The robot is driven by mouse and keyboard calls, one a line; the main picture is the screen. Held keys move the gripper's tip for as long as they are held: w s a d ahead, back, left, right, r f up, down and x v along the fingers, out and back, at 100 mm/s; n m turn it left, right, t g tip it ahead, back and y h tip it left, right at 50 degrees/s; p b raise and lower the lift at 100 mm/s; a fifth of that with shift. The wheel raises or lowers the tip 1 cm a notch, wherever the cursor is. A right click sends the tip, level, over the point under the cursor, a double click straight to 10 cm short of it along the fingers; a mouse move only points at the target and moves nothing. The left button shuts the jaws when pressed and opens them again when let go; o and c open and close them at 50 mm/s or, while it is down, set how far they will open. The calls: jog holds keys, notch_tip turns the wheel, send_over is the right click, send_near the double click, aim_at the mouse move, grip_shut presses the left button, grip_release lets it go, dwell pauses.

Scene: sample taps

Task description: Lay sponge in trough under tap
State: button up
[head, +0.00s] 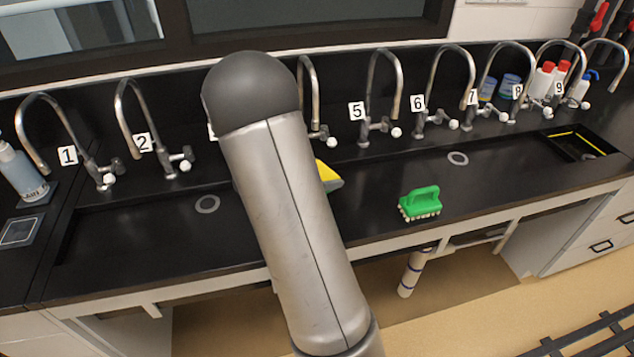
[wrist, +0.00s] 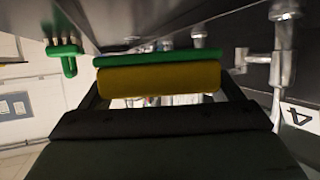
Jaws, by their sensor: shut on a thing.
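My gripper (wrist: 158,92) is shut on a sponge, yellow with a thin green layer, in the upside-down wrist view (wrist: 158,80). In the head view my arm hides the gripper and most of the sponge; a yellow corner with a grey-green edge (head: 328,173) shows to the arm's right. The green layer faces the black surface; whether it touches is unclear. The black trough (head: 140,235) runs below the row of taps, with a round drain (head: 207,204) left of my arm. A tap (head: 308,85) stands behind the arm; a 4 label (wrist: 300,115) shows in the wrist view.
A green brush (head: 420,202) stands bristles down to the right of the sponge. Curved taps line the back, such as tap 5 (head: 384,80) and tap 2 (head: 135,120). Bottles (head: 545,80) stand at the back right and one (head: 22,172) at far left.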

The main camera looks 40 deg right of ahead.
jog(key=shift+w+d+f, duration=0.25)
jog(key=shift+w+f, duration=0.65)
jog(key=shift+f, duration=0.2)
notch_tip(320, 180, down, 3)
jog(key=shift+w+f+p, duration=0.1)
jog(key=shift+p, duration=0.35)
jog(key=shift+f, duration=0.15)
